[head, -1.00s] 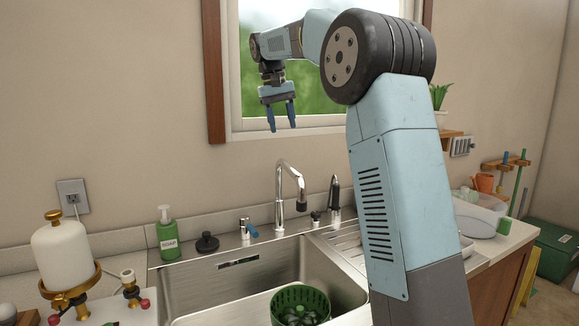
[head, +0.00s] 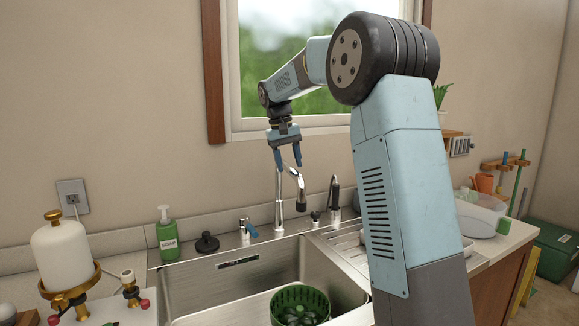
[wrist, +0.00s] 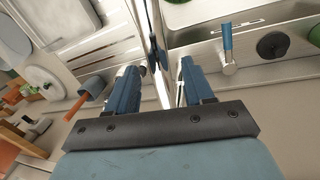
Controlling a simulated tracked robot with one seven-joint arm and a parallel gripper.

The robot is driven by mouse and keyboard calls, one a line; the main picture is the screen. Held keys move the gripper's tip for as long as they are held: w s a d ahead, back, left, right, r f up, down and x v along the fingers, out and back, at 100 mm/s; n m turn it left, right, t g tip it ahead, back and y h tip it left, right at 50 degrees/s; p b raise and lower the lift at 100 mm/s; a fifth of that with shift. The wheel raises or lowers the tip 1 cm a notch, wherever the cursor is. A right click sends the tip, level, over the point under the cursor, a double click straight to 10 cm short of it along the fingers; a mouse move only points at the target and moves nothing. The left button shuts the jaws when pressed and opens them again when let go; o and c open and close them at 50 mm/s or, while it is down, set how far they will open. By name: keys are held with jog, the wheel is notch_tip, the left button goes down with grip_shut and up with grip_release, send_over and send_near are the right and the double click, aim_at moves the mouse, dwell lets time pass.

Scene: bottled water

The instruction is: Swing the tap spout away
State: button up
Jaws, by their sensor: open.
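The chrome tap (head: 280,200) stands behind the sink. Its curved spout ends in a dark nozzle (head: 302,206) over the basin, on the right side. My gripper (head: 288,164) is open and points down at the top of the spout's arch, which it partly hides. In the wrist view the shiny tap (wrist: 158,50) runs between the two blue fingers of my gripper (wrist: 160,78). I cannot tell whether either finger touches it.
A blue-handled valve (head: 248,229), a black stopper (head: 207,242) and a green soap bottle (head: 167,235) stand left of the tap. A black-topped sprayer (head: 335,195) stands close on its right. A green strainer basket (head: 300,303) sits in the sink (head: 225,285).

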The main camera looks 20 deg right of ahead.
jog(key=shift+d+f, duration=0.15)
jog(key=shift+f, duration=0.6)
grip_shut()
